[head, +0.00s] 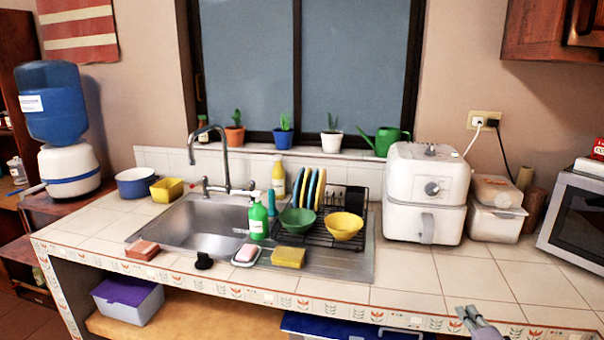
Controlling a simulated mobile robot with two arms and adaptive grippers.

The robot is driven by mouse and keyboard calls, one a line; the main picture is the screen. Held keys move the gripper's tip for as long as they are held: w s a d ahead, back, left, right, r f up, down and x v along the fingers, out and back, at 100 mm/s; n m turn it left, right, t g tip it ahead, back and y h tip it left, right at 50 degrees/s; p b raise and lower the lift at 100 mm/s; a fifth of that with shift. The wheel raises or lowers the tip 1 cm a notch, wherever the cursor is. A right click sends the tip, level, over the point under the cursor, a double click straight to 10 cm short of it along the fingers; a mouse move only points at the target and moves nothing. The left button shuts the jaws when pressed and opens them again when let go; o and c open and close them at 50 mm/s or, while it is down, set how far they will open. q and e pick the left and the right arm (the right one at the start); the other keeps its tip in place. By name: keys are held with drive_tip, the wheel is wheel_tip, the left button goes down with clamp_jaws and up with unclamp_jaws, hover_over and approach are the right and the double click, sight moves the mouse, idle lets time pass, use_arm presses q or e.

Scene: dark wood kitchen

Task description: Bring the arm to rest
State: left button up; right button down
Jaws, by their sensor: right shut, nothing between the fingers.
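My right gripper (468,315) shows at the bottom right of the head view, in front of the counter's tiled front edge. Its grey fingers are together and hold nothing. It is apart from the objects on the counter. Most of the right arm is outside the picture. My left gripper does not show in the head view.
The tiled counter (420,279) is bare at the front right. A white air fryer (403,190) stands behind that area, with a microwave (577,222) at the far right. The sink (187,226), a dish rack (318,238) and a yellow sponge (288,257) are further left.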

drive_tip(key=s+a+f+n+g+y, duration=0.1)
drive_tip(key=s+a+f+n+g, duration=0.2)
drive_tip(key=s+a+f+n, duration=0.4)
drive_tip(key=s+a+f+n+g+y, duration=0.25)
drive_tip(key=s+a+f+n, duration=0.2)
drive_tip(key=s, duration=0.35)
drive_tip(key=s+a+f+n+g+h, duration=0.1)
drive_tip(key=s+a+n+g, duration=0.25)
drive_tip(key=s, duration=0.65)
drive_tip(key=s+a+f+n+g, duration=0.2)
drive_tip(key=s+a+n+g, duration=0.15)
drive_tip(key=s, duration=0.75)
wheel_tip(320, 180, down, 24)
drive_tip(key=g, duration=0.1)
drive_tip(key=s+d+f, duration=0.2)
drive_tip(key=s+f, duration=0.6)
drive_tip(key=s, duration=0.1)
drive_tip(key=s+d+f+g, duration=0.1)
drive_tip(key=s+d+f, duration=0.1)
drive_tip(key=s+f, duration=0.7)
drive_tip(key=shift+f+n, duration=0.25)
drive_tip(key=shift+n, duration=0.1)
